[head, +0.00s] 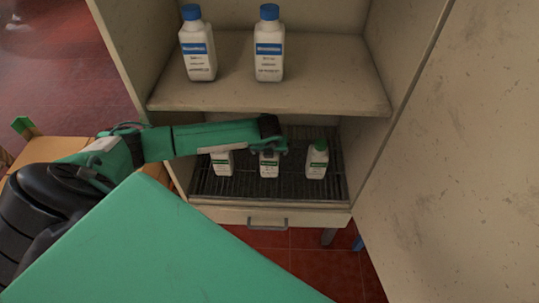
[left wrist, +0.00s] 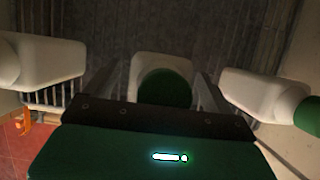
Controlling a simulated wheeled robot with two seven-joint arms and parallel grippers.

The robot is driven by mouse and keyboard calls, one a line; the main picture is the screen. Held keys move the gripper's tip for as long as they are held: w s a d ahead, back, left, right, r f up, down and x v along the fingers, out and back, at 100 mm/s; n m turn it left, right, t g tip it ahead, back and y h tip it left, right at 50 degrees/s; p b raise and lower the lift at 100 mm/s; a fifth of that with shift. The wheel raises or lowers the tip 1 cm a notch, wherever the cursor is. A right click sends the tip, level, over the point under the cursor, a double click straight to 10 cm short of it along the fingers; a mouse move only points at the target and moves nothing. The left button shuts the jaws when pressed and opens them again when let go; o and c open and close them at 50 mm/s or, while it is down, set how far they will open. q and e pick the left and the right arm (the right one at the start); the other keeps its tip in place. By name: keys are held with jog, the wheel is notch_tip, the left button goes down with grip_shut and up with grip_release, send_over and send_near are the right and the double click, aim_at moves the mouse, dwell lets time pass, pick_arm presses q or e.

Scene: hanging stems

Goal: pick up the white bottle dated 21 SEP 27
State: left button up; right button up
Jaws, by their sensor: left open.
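Three white bottles stand on the dark ribbed lower shelf: a left one (head: 223,164), a middle one (head: 269,167) and a right one (head: 316,166). The right one's green cap shows clearly; my arm covers the tops of the other two. Their dates are too small to read. My left gripper (head: 270,151) is open at the top of the middle bottle. In the left wrist view the middle bottle (left wrist: 148,66), with its green cap, lies between the spread fingers (left wrist: 163,85); contact cannot be told. My right gripper is out of view.
Two larger white bottles with blue caps (head: 198,50) (head: 268,50) stand on the upper shelf (head: 330,85), just above my left arm. The neighbouring bottles flank my gripper closely. A cabinet wall or door (head: 450,150) closes off the right.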

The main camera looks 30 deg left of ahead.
pick_arm(q)
jog(key=c, duration=1.7)
grip_shut()
jog(key=shift+r, duration=0.1)
